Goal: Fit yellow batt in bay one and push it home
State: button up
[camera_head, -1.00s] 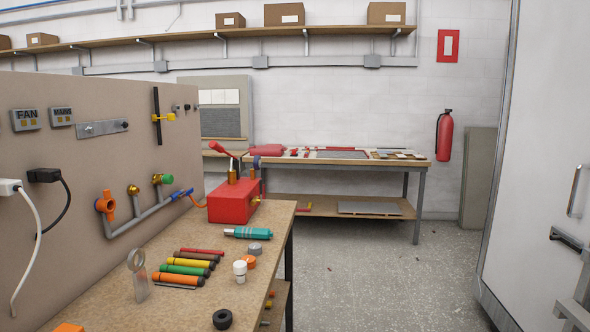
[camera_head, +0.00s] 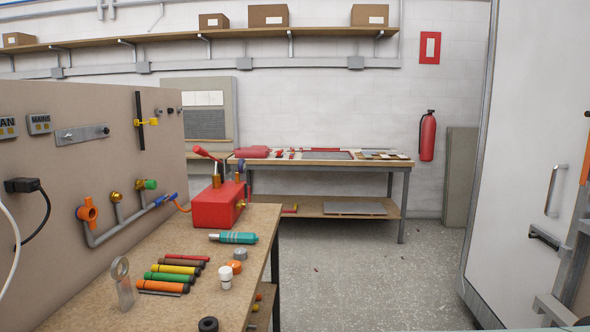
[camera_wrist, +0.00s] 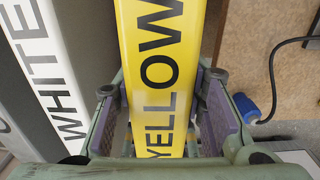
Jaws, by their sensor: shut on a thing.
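In the wrist view the yellow batt (camera_wrist: 160,60) is a long flat yellow bar with YELLOW in black letters. It runs from the top edge down between the two fingers of my gripper (camera_wrist: 165,78). My gripper is shut on it, with one purple-padded green finger on each side. A white batt (camera_wrist: 45,75), marked WHITE, lies to the left of it, apart from the yellow one. The lower end of the yellow batt is hidden behind my gripper. Neither the batts nor my fingers can be made out in the head view. I cannot identify bay one in either view.
The wrist view shows a brown surface with a black cable and blue connector (camera_wrist: 246,107) at right. In the head view, a workbench (camera_head: 90,285) holds several coloured cylinders and a red box (camera_head: 217,206). Open floor (camera_head: 370,275) lies between it and a large pale panel (camera_head: 525,130).

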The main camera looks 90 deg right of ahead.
jog(key=shift+r+p, duration=1.65)
jog(key=shift+r, duration=0.95)
